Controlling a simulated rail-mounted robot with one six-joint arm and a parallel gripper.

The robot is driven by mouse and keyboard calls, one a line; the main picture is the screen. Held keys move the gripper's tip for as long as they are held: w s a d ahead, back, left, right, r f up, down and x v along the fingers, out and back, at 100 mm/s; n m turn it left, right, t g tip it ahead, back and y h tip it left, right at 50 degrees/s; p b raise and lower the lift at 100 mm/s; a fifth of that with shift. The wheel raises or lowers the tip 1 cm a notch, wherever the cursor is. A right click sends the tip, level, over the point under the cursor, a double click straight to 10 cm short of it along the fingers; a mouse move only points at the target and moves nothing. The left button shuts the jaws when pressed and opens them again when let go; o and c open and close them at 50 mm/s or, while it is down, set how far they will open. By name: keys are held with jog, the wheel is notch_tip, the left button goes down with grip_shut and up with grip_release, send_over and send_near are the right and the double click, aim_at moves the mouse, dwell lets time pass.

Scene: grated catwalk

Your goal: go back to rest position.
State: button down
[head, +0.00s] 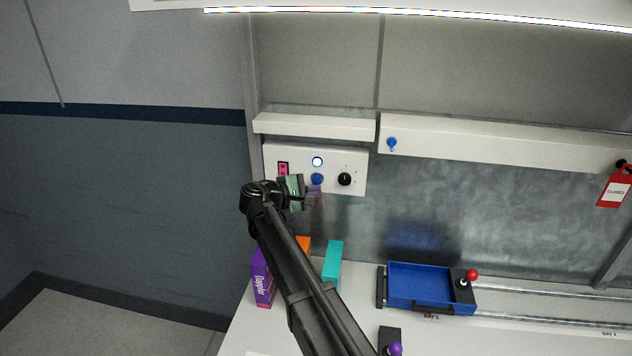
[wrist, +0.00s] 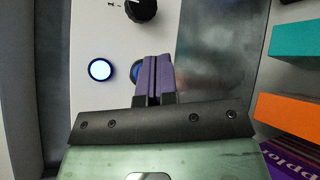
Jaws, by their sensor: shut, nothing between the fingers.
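My gripper (head: 315,191) is in front of the white control panel (head: 357,158) on the back wall, just below the blue button (head: 317,179) in the head view. In the wrist view, its purple fingers (wrist: 154,78) are shut together with nothing between them. They partly hide the blue button (wrist: 136,69) there. I cannot tell whether the fingertips touch it. A round lamp (head: 317,161) above the button glows white; it also shows in the wrist view (wrist: 100,69).
The panel also has a black knob (head: 344,179) and a pink switch (head: 283,168). Purple (head: 262,278), orange (head: 304,245) and teal (head: 332,264) boxes stand on the bench beside my arm. A blue tray (head: 418,284) lies right. A red tag (head: 614,188) hangs far right.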

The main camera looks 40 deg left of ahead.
jog(key=s, duration=0.1)
jog(key=s+d, duration=0.1)
jog(key=shift+s+d, duration=0.2)
jog(key=shift+s, duration=0.15)
jog(key=s+d+f+m+g, duration=0.1)
jog(key=d+f+m+g, duration=0.25)
jog(key=d, duration=0.65)
jog(key=s+d+f+m+g, duration=0.1)
jog(key=d+f+m+g, duration=0.25)
jog(key=d, duration=0.55)
jog(key=s+d+f+m+g, duration=0.1)
jog(key=d+f+m+g, duration=0.25)
jog(key=d, duration=0.65)
jog(key=s+d+f+m+g+y, duration=0.1)
jog(key=d+m, duration=0.4)
jog(key=d, duration=1.2)
jog(key=s+d+f+m+g+y, duration=0.1)
jog(key=s+d+m+g+y, duration=0.2)
jog(key=d, duration=1.5)
jog(key=shift+s+f+m+y, duration=0.35)
jog(key=shift+s+m, duration=0.55)
jog(key=shift+m, duration=0.35)
jog(key=shift+f, duration=0.1)
